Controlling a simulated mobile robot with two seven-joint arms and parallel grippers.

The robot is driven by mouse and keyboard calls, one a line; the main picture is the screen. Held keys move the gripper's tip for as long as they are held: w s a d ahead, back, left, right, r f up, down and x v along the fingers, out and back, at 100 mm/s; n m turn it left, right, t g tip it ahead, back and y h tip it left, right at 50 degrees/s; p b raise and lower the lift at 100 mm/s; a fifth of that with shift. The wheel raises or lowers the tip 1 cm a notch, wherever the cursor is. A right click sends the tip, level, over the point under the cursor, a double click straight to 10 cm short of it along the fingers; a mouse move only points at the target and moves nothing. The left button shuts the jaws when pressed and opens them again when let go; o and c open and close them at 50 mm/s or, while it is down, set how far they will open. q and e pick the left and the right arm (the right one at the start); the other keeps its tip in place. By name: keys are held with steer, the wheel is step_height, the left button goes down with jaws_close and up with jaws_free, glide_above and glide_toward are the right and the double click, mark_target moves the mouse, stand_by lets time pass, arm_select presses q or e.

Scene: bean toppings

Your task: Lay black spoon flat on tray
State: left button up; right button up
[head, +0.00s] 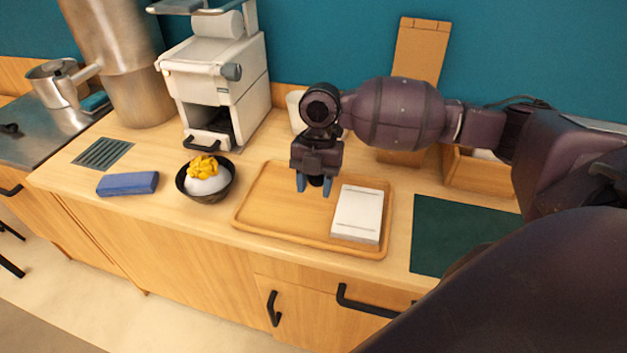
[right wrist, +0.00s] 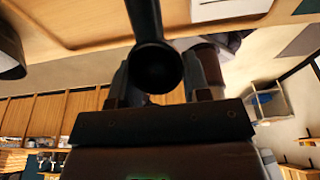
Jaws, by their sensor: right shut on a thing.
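My right gripper (head: 315,184) points down over the wooden tray (head: 256,225), its fingers on either side of a dark thing. In the right wrist view, the fingers (right wrist: 160,72) close around a black rod with a round end, taken to be the black spoon (right wrist: 147,22). The spoon's length is mostly hidden in the head view, and I cannot tell whether it touches the tray. The tray also shows at the top of the right wrist view (right wrist: 90,22). My left gripper is not in view.
A white flat block (head: 358,213) lies on the tray's right side. A black bowl (head: 222,194) with white and yellow food stands left of the tray. A blue block (head: 128,184), a green mat (head: 450,237) and a white machine (head: 213,75) are nearby. The tray's left part is bare.

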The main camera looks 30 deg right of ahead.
steer(key=shift+f, duration=1.15)
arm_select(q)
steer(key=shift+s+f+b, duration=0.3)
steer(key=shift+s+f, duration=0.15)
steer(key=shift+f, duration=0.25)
arm_select(e)
steer(key=shift+f, duration=0.7)
steer(key=o, duration=1.7)
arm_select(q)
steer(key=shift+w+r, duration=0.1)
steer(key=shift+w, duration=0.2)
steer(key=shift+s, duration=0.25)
arm_select(e)
steer(key=shift+r, duration=0.15)
